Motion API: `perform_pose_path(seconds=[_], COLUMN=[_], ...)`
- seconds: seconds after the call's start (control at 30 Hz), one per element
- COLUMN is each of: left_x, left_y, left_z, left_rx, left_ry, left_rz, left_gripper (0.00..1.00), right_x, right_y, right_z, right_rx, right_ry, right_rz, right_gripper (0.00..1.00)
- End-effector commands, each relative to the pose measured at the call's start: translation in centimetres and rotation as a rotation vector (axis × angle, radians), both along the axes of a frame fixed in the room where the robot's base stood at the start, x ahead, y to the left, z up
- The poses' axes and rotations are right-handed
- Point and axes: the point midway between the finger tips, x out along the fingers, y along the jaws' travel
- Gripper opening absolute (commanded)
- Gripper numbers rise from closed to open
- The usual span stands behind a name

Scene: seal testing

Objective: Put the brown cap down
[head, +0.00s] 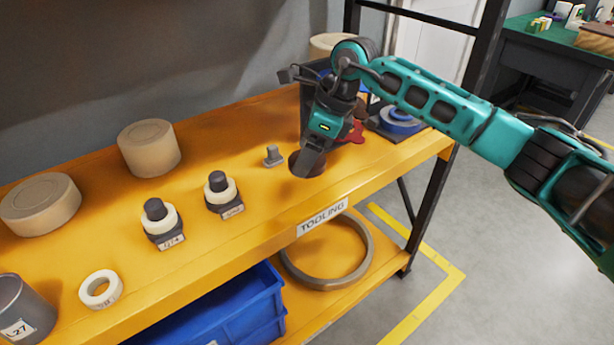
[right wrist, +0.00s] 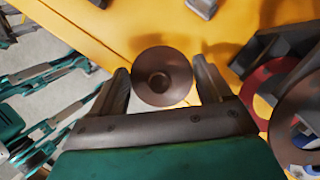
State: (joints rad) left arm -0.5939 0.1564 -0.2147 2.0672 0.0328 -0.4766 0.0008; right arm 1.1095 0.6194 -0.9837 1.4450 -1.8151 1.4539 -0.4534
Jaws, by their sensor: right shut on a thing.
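The brown cap (right wrist: 162,84) is a round, dark brown disc with a raised centre. In the right wrist view it sits between the two fingers of my right gripper (right wrist: 161,76), which is shut on it. In the head view my right gripper (head: 309,164) points down at the orange bench top, near its front edge above the TOOLING label. The brown cap (head: 294,162) shows there partly behind the fingers, at or just over the surface; I cannot tell if it touches. My left gripper is not in view.
A small grey plug (head: 273,156) stands just left of the cap. Two black fittings with white rings (head: 222,194) (head: 160,223) stand further left. A red part (head: 354,134) and a blue ring (head: 401,121) lie to the right. Bench surface is clear in front of the plug.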

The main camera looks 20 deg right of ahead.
Motion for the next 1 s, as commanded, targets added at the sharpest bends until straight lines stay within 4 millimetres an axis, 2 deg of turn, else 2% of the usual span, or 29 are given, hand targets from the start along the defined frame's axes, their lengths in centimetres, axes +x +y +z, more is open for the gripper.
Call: perform_pose_path(seconds=[0.03, 0.27, 0.47, 0.83, 0.87, 1.0], left_x=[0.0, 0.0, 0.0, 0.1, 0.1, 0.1], left_y=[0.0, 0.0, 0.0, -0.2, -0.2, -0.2], left_z=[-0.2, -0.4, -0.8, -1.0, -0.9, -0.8], left_rx=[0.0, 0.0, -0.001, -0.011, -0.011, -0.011], left_ry=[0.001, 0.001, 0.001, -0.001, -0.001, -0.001], left_rz=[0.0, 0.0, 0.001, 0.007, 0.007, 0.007], left_gripper=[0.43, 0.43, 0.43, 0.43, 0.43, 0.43], right_x=[0.0, 0.0, 0.0, 0.0, 0.0, 0.0], right_y=[0.0, 0.0, 0.0, 0.0, 0.0, 0.0], right_z=[-0.9, -2.7, -5.5, -6.0, -5.9, -5.8], right_rx=[0.0, 0.0, 0.001, 0.0, 0.0, 0.0], right_ry=[0.001, 0.0, 0.001, -0.001, -0.001, -0.001], right_rz=[0.0, 0.002, 0.002, 0.003, 0.003, 0.003], right_gripper=[0.5, 0.5, 0.5, 0.49, 0.8, 0.94])
